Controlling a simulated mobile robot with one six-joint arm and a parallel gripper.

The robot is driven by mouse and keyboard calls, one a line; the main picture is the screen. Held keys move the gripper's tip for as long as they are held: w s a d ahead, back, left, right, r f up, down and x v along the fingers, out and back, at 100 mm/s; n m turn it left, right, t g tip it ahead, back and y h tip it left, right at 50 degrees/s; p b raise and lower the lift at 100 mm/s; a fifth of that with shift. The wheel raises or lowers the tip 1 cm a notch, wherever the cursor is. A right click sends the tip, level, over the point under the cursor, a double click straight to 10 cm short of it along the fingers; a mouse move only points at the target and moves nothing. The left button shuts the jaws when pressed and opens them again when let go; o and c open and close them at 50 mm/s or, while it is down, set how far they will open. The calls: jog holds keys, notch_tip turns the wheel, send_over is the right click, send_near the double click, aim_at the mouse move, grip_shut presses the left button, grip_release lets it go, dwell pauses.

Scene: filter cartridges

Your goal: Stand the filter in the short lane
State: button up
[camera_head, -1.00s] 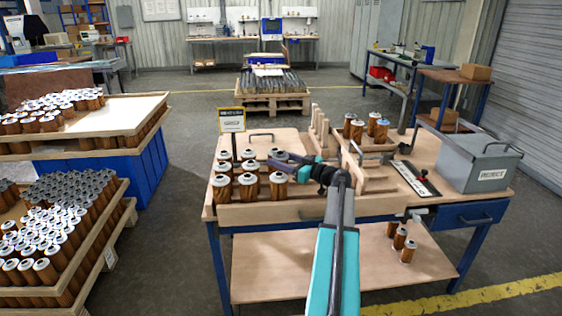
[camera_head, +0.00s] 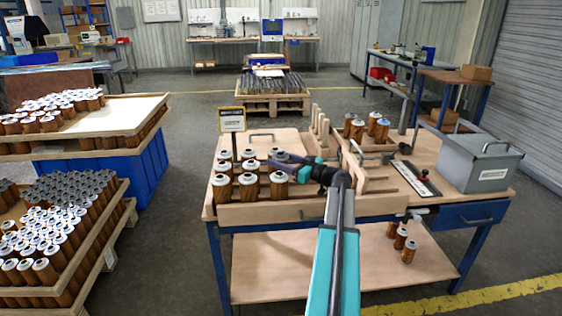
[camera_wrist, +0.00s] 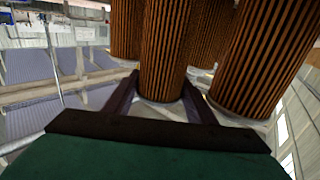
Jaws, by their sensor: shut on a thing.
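My gripper (camera_head: 277,160) is at the back right of a group of filters at the left of the bench. In the wrist view its purple fingers are on both sides of a brown pleated filter (camera_wrist: 166,50), shut on it near its end. Other filters stand close beside it, one large at the right (camera_wrist: 265,60). In the head view the front filters (camera_head: 279,187) stand upright with pale caps. The held filter is mostly hidden there by my gripper. Wooden rails (camera_head: 375,187) lie right of my arm; I cannot tell which bounds the short lane.
Upright wooden posts (camera_head: 320,125) stand behind my gripper. Several filters (camera_head: 357,130) stand at the back right. A grey lidded box (camera_head: 480,165) stands at the right end. A sign (camera_head: 232,122) on a post rises at the left. A wooden front board (camera_head: 265,212) edges the bench.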

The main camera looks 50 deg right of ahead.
aim_at(281, 155)
jog(key=o, duration=1.3)
jog(key=shift+r, duration=0.8)
jog(key=shift+s+a+r, duration=0.2)
jog(key=shift+r, duration=0.3)
jog(key=shift+s+a+r, duration=0.2)
jog(key=shift+r, duration=0.25)
jog(key=shift+s+a+r+b, duration=0.25)
jog(key=shift+s+a, duration=1.35)
jog(key=shift+s, duration=0.3)
jog(key=shift+s+a+r+b, duration=0.2)
jog(key=shift+s+a+b, duration=0.05)
jog(key=shift+s+a, duration=1.55)
jog(key=shift+s+a+r+b, duration=0.25)
jog(key=shift+s+a, duration=1.2)
jog(key=shift+s, duration=0.6)
